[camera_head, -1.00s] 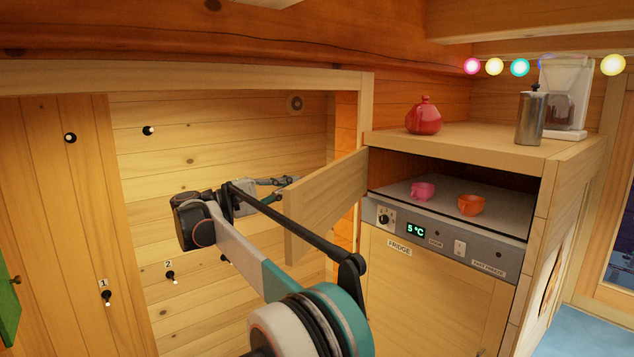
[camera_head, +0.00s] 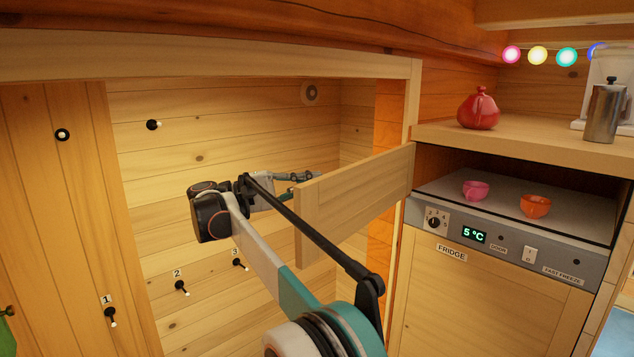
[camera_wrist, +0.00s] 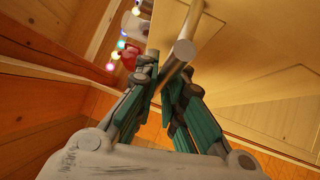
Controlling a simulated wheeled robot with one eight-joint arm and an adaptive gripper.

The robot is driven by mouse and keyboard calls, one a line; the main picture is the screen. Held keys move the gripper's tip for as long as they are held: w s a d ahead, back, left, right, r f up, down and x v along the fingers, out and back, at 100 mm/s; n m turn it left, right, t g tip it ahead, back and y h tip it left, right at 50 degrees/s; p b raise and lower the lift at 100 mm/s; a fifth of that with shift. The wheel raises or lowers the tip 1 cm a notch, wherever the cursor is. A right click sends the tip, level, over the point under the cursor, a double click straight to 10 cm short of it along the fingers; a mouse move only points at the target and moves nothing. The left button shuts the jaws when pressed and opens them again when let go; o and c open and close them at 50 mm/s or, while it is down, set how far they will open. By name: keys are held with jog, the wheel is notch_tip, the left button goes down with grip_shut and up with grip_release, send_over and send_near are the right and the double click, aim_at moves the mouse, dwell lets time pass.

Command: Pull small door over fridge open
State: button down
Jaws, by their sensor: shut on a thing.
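The small door (camera_head: 355,203) over the fridge is a pale wooden panel. It stands wide open in the head view, swung out to the left from the left side of the compartment. My gripper (camera_wrist: 166,75) is at the door's handle (camera_wrist: 184,50), a round-ended bar, with its fingers shut on it in the wrist view. The door's face (camera_wrist: 245,50) fills the upper right there. In the head view the gripper is partly hidden behind the door's free end.
The open compartment (camera_head: 440,192) holds a pink cup (camera_head: 475,190) and an orange cup (camera_head: 535,205). The fridge (camera_head: 490,290) is below. Wall hooks (camera_head: 181,287) are at left.

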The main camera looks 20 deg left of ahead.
jog(key=shift+f, duration=0.1)
jog(key=c, duration=1.7)
grip_release()
jog(key=shift+w, duration=0.1)
